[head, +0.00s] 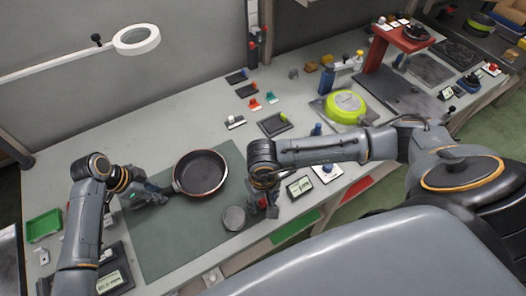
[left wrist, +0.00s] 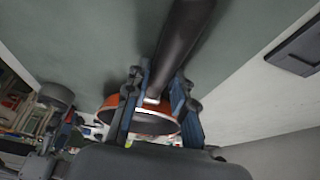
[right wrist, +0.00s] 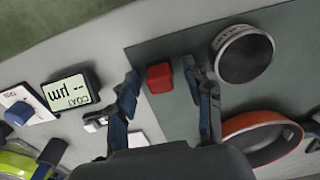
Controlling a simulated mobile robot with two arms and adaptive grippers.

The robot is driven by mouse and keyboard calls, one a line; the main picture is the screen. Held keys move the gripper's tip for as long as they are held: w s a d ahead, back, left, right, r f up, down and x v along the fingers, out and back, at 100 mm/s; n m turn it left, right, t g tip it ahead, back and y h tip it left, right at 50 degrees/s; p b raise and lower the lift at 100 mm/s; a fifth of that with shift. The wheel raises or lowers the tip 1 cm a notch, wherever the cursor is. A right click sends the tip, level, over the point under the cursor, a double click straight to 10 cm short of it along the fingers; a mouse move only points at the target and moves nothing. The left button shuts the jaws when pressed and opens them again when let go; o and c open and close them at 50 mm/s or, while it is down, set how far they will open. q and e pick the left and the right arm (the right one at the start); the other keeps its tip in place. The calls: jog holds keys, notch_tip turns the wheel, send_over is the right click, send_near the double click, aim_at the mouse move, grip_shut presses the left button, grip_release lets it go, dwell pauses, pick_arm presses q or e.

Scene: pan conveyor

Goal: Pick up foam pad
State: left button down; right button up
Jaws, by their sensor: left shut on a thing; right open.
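A small red block (right wrist: 159,78), which looks like the foam pad, lies on the edge of the grey-green mat in the right wrist view. My right gripper (right wrist: 161,72) is open, with its fingers on either side of the block in the picture; contact cannot be told. My left gripper (head: 154,191) is shut on the handle (left wrist: 183,40) of a frying pan (head: 200,173) with a dark inside and red-orange outside.
A round grey tin with a dark mesh top (right wrist: 243,54) stands close beside the red block. A coating gauge (right wrist: 70,92) and a white card with a blue knob (right wrist: 24,108) lie on the other side.

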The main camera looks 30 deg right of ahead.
aim_at(263, 200)
jog(key=shift+c, duration=0.4)
grip_shut()
notch_tip(263, 200, up, 10)
jog(key=shift+r, duration=0.1)
jog(key=c, duration=0.6)
grip_release()
jog(key=shift+c, duration=0.2)
grip_shut()
